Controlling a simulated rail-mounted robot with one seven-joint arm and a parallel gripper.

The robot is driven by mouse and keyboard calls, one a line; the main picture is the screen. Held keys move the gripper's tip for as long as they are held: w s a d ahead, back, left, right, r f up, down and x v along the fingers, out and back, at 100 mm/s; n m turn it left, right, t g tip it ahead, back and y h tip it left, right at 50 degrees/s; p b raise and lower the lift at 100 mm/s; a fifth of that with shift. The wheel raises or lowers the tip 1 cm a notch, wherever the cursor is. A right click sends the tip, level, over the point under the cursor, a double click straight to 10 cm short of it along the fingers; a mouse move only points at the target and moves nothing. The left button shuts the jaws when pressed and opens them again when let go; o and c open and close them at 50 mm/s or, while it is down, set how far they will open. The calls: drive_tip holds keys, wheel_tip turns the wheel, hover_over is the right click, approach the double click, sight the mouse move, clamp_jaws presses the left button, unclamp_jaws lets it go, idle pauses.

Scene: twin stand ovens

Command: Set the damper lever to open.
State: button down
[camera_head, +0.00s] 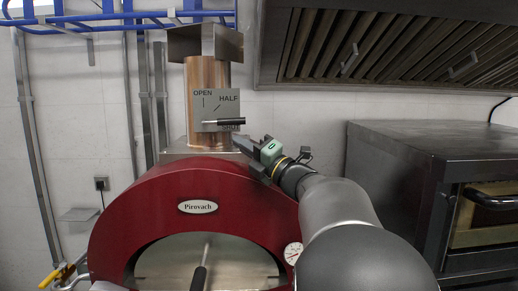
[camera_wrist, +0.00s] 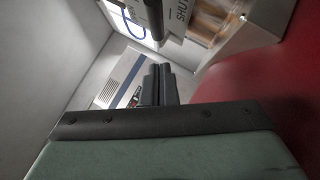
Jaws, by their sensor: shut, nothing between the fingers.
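The damper lever (camera_head: 228,122) has a black handle and lies level, pointing right along the SHUT mark. Its grey plate (camera_head: 214,102) on the copper flue also carries OPEN at upper left and HALF at upper right. My gripper (camera_head: 237,140) is shut and empty, just below and right of the lever's end in the head view. In the wrist view the shut fingers (camera_wrist: 158,82) point up the picture; the lever's dark handle (camera_wrist: 153,14) and the plate's SHUT lettering (camera_wrist: 182,12) are beyond them at the top. Finger and lever look apart.
The red oven dome (camera_head: 145,205) lies below the plate. A steel cowl (camera_head: 205,42) tops the copper flue (camera_head: 206,78). A vent hood (camera_head: 390,45) and a dark oven (camera_head: 420,165) stand to the right. Blank wall lies between flue and hood.

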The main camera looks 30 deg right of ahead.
sight(228, 124)
drive_tip(key=shift+w+d+r+p, duration=0.2)
drive_tip(key=shift+w+r+p, duration=0.1)
drive_tip(key=shift+w+r, duration=0.25)
drive_tip(key=shift+w+d+r+p, duration=0.25)
drive_tip(key=shift+w+r+p, duration=0.1)
drive_tip(key=shift+w, duration=0.35)
drive_tip(key=shift+w+d+r+p, duration=0.2)
drive_tip(key=shift+w+r+p, duration=0.15)
drive_tip(key=shift+w, duration=0.3)
drive_tip(key=shift+r, duration=0.2)
